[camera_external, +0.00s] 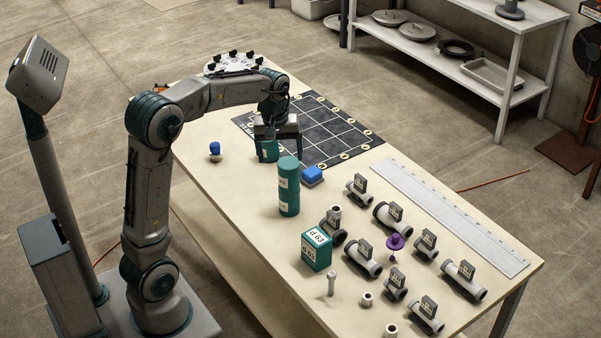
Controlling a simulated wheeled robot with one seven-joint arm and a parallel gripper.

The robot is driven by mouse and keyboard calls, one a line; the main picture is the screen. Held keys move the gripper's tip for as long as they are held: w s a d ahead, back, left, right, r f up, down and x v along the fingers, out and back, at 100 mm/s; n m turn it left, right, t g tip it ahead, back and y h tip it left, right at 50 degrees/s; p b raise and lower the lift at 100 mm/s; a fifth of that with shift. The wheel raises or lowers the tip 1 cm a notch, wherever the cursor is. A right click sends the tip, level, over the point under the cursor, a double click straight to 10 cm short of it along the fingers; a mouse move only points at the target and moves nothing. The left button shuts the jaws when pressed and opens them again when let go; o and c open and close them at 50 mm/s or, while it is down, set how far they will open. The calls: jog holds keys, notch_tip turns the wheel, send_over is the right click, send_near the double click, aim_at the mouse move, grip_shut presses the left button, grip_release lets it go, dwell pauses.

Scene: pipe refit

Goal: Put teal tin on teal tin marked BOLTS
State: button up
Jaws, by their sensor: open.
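A teal tin (268,151) stands on the table directly below my gripper (277,147). The jaws are open, with the tin at or between the fingers; I cannot tell whether they touch it. Nearer the camera stands a tall teal column (288,188) with pale labels, which looks like two teal tins stacked one on the other. It is upright and a little to the right of my gripper. The label writing is too small to read, so I cannot tell which tin is marked BOLTS.
A blue block (313,175) sits right of the column, a blue-topped knob (215,151) to the left. A black grid mat (330,143) lies behind. A teal box (316,251), several tagged pipe pieces (362,258), a purple piece (396,242) and a long ruler (450,217) fill the right.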

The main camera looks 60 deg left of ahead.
jog(key=s+d+f+m, duration=0.1)
jog(key=s+d+m, duration=0.2)
jog(key=s, duration=0.4)
jog(key=s+d+f+m+t, duration=0.1)
jog(key=s+d+f+m, duration=0.1)
jog(key=s+d+m, duration=0.2)
jog(key=s+d+f+m+t, duration=0.1)
jog(key=s+d+m, duration=0.3)
jog(key=s, duration=0.6)
jog(key=shift+f, duration=0.3)
jog(key=shift+w+a+f, duration=0.1)
jog(key=shift+f, duration=0.05)
